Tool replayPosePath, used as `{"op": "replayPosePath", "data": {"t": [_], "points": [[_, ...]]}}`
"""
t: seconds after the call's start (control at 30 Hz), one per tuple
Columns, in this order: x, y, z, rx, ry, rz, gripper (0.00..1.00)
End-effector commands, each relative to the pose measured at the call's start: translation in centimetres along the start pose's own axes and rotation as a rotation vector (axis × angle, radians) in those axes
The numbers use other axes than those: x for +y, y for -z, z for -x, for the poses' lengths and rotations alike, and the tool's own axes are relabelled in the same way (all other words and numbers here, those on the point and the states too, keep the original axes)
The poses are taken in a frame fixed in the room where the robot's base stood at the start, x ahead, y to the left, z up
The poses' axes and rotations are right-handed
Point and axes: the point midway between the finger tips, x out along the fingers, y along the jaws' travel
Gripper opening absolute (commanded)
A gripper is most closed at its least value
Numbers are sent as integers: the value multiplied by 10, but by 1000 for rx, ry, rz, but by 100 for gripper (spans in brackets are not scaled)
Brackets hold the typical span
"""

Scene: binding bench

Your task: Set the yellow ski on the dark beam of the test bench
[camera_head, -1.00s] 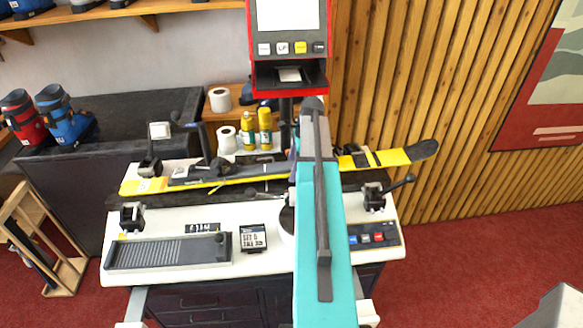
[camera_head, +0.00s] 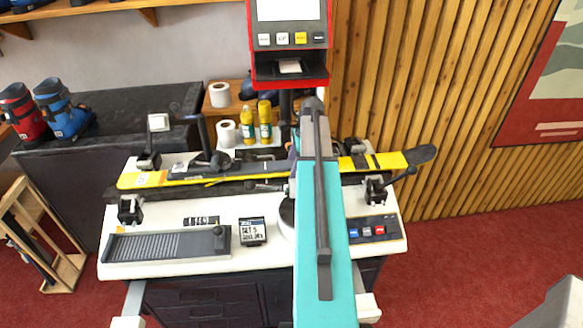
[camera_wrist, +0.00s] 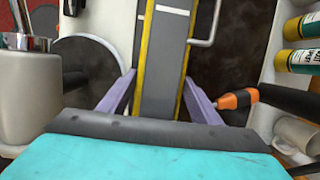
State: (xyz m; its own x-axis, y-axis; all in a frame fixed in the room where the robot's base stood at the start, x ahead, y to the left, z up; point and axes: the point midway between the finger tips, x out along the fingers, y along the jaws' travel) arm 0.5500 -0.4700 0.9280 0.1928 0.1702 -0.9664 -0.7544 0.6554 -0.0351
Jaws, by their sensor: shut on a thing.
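The yellow ski (camera_head: 390,160) with a dark tip lies lengthwise across the bench, its middle hidden behind my arm in the head view. In the wrist view the ski (camera_wrist: 161,70) runs between my two purple fingers. My gripper (camera_wrist: 158,92) is shut on it. The dark beam (camera_head: 120,193) of the test bench (camera_head: 265,262) shows below and in front of the ski at the left; whether the ski touches it along its length I cannot tell. Dark clamps (camera_head: 130,209) stand near the beam's ends.
A red-framed screen (camera_head: 289,40) stands behind the bench. A grooved dark plate (camera_head: 165,246), a small display (camera_head: 252,231) and a button panel (camera_head: 373,229) are at the bench front.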

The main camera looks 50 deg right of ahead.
Motion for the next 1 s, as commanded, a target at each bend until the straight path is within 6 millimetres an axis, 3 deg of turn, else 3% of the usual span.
{"op": "replayPosePath", "data": {"t": [0.03,0.2,0.23,0.33,1.0], "points": [[7,4,-16,4,-20,-5,0],[7,5,-16,4,-20,-5,0],[7,5,-16,4,-21,-5,63],[8,5,-16,4,-22,-5,78],[10,3,-12,6,-26,-2,78]]}}
